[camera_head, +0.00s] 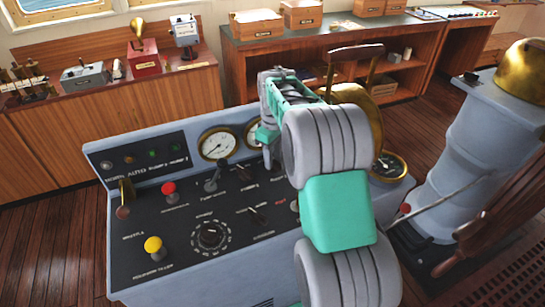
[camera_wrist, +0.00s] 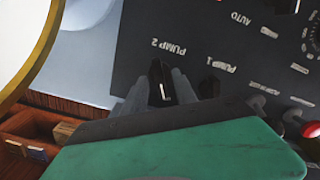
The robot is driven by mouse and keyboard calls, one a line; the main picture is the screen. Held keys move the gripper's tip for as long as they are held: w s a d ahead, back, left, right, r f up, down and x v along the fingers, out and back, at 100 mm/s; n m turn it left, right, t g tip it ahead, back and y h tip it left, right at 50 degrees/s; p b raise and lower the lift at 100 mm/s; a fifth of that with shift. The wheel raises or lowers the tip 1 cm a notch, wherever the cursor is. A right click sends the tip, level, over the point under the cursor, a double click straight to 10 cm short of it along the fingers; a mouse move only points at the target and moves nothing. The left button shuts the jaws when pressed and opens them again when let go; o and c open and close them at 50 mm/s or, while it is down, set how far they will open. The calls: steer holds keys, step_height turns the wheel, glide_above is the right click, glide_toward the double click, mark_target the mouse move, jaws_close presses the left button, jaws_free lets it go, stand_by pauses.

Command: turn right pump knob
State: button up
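The right pump knob (camera_wrist: 160,80), black and labelled PUMP 2, stands on the dark panel in the wrist view. The fingers of my gripper (camera_wrist: 158,94) are on both sides of it and look closed against it, though contact is partly hidden by the green palm. A second dark knob (camera_wrist: 208,86), by the PUMP 1 label, is just right of the fingers.
A brass-rimmed gauge (camera_wrist: 22,45) is close on the left in the wrist view, and a red knob (camera_wrist: 311,130) is at right. In the head view, a white gauge (camera_head: 218,144), red lever (camera_head: 168,188) and yellow lever (camera_head: 153,245) stand left of my arm.

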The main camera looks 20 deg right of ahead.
step_height(320, 180, up, 8)
steer(key=shift+f+b, duration=0.15)
steer(key=shift+b, duration=0.3)
steer(key=shift+s+a, duration=0.1)
steer(key=s+a+f+m+t, duration=0.1)
steer(key=s+a+m, duration=0.1)
steer(key=s+a, duration=0.2)
steer(key=s+a+f+m+t, duration=0.1)
steer(key=s+a, duration=0.3)
steer(key=s, duration=0.7)
steer(key=s+a+f+m+t, duration=0.1)
steer(key=s+a+m, duration=0.2)
steer(key=s, duration=0.4)
steer(key=shift+s+a+f+t, duration=0.15)
steer(key=shift+a+t, duration=0.15)
steer(key=shift+a, duration=0.1)
